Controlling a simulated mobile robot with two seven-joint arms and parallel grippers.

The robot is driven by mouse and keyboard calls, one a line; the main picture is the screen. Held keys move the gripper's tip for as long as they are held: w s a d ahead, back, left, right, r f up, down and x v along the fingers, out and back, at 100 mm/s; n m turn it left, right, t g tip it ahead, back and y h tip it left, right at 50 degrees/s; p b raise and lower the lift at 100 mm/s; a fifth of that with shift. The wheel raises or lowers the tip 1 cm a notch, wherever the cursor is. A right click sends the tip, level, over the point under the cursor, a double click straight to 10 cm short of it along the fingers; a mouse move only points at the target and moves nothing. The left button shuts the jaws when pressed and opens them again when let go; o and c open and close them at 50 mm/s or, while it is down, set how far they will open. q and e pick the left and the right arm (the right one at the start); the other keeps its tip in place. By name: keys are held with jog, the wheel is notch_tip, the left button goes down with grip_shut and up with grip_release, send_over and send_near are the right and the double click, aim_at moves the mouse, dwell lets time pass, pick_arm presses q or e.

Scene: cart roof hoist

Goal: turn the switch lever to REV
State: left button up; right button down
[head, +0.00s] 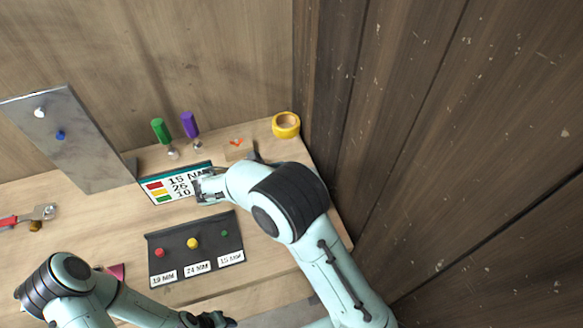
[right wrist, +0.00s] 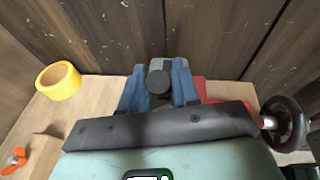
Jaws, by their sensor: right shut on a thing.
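In the right wrist view my right gripper (right wrist: 158,90) has its two blue fingers on either side of a dark round-ended knob, which I take for the switch lever (right wrist: 158,81). The fingers are shut on it. A grey part shows just behind the knob. The REV marking and the lever's setting cannot be read. In the head view my right arm hides the lever and the fingertips. My left gripper (head: 212,319) is at the bottom edge of the head view, dark and partly cut off, away from the lever; its jaws cannot be made out.
A yellow tape roll (head: 286,125) stands near the wall corner. A number card (head: 150,185) and a black labelled panel (head: 165,240) are beside my right arm. Green (head: 160,130) and purple (head: 190,124) handles stand behind. A dark handwheel (right wrist: 286,124) is right of the fingers.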

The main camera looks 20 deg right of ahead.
jog(key=c, duration=0.9)
grip_release()
jog(key=shift+o, duration=0.2)
jog(key=v, duration=1.3)
jog(key=shift+a, duration=0.2)
jog(key=shift+s, duration=0.1)
